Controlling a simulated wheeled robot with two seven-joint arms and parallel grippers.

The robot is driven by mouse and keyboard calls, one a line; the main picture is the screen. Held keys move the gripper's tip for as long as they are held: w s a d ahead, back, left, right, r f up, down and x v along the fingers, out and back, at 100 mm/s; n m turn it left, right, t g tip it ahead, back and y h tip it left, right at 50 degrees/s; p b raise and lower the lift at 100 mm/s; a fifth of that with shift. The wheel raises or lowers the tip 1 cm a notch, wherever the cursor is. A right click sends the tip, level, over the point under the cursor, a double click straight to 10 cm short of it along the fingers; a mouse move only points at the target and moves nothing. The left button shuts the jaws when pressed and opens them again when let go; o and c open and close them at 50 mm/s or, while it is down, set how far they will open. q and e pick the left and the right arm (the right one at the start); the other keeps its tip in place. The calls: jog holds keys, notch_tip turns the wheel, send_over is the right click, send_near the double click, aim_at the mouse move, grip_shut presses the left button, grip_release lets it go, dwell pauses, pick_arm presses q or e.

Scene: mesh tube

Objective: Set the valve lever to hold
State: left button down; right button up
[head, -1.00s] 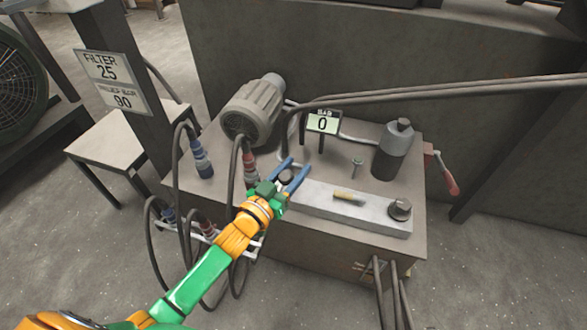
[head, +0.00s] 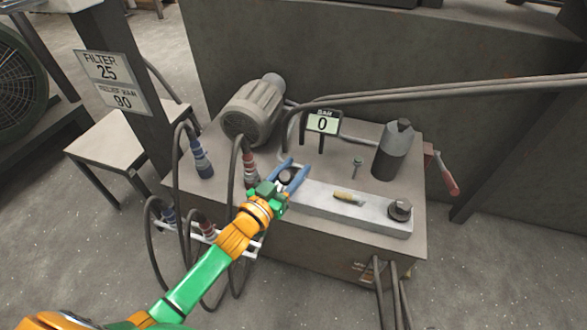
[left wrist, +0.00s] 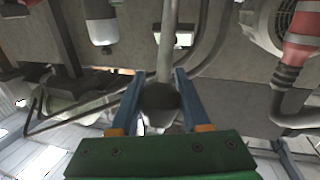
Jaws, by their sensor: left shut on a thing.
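My left gripper (head: 296,167) is at the left end of the pale metal valve block, on top of the grey power unit. Its two blue fingers are shut on the valve lever's dark round knob (head: 286,176). In the left wrist view the knob (left wrist: 160,97) lies between the fingers (left wrist: 158,88), with the pale lever rod (left wrist: 167,45) running up from it. In the head view the gripper hides most of the lever, and I cannot read any position marks. My right gripper is not in view.
A gauge display (head: 322,122) reads 0 behind the gripper. A motor (head: 254,108) and hoses stand to the left. A dark cylinder (head: 393,150), a black knob (head: 400,209) and a red handle (head: 447,180) are to the right.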

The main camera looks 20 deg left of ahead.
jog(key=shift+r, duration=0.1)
pick_arm(q)
jog(key=w+n+g+y+p, duration=0.1)
jog(key=w+g+p, duration=0.3)
jog(key=p, duration=0.6)
jog(key=shift+w+r, duration=0.4)
jog(key=shift+w, duration=0.9)
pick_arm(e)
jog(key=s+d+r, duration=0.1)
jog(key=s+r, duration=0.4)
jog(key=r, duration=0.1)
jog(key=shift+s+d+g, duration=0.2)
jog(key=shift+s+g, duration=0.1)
pick_arm(q)
jog(key=shift+d, duration=0.1)
